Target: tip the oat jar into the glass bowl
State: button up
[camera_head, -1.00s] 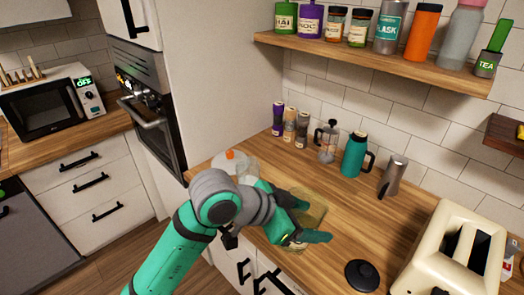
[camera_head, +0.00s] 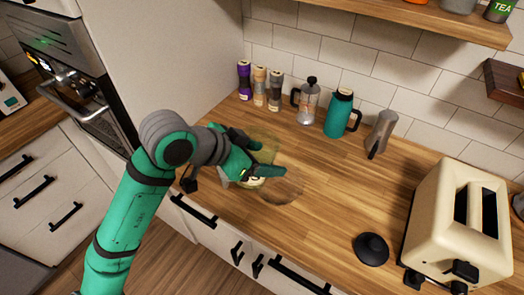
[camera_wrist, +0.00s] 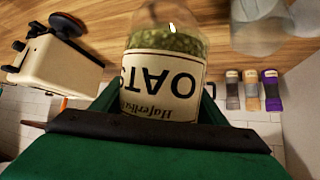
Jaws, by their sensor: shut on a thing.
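My gripper (camera_head: 268,158) is shut on the oat jar above the counter. In the wrist view the oat jar (camera_wrist: 160,85) fills the middle: clear glass with a cream OATS label, its lettering upside down in the picture, and greenish oats. In the head view its cream label (camera_head: 257,183) shows only in part, beside the fingers. A round, brownish see-through shape (camera_head: 284,188), apparently the glass bowl, is right beside and below my gripper, partly covered by it. I cannot tell whether jar and bowl touch. No pouring oats can be made out.
A clear glass vessel (camera_wrist: 262,25) is at the wrist view's upper right. A black lid (camera_head: 371,249) and cream toaster (camera_head: 458,228) are right. Several spice tubes (camera_head: 260,86), a French press (camera_head: 307,102), a teal flask (camera_head: 340,115) and a moka pot (camera_head: 380,134) stand along the wall.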

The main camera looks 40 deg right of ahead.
jog(key=y, duration=0.2)
send_over(258, 194)
jog(key=d, duration=0.1)
jog(key=shift+f, duration=2.1)
jog(key=shift+a+f+y, duration=0.3)
jog(key=shift+f+y, duration=0.25)
jog(key=shift+f, duration=0.25)
jog(key=shift+a+f+y, duration=0.25)
jog(key=shift+f+y, duration=0.3)
jog(key=shift+f, duration=0.2)
jog(key=shift+a+f+y, duration=0.25)
jog(key=shift+f+y, duration=0.4)
jog(key=shift+y, duration=0.65)
jog(key=shift+a+f+y, duration=0.25)
jog(key=shift+f+y, duration=0.45)
jog(key=shift+y, duration=0.6)
jog(key=shift+a+f+y, duration=0.25)
jog(key=shift+f+y, duration=0.4)
jog(key=shift+y, duration=0.65)
jog(key=shift+y, duration=1)
jog(key=shift+d+r+y, duration=0.25)
jog(key=shift+r+y, duration=0.25)
jog(key=shift+y, duration=0.45)
jog(key=shift+d+r+y, duration=0.25)
jog(key=shift+r+y, duration=0.25)
jog(key=shift+y, duration=0.5)
jog(key=shift+d+r+y, duration=0.25)
jog(key=shift+r+y, duration=0.25)
jog(key=shift+y, duration=0.45)
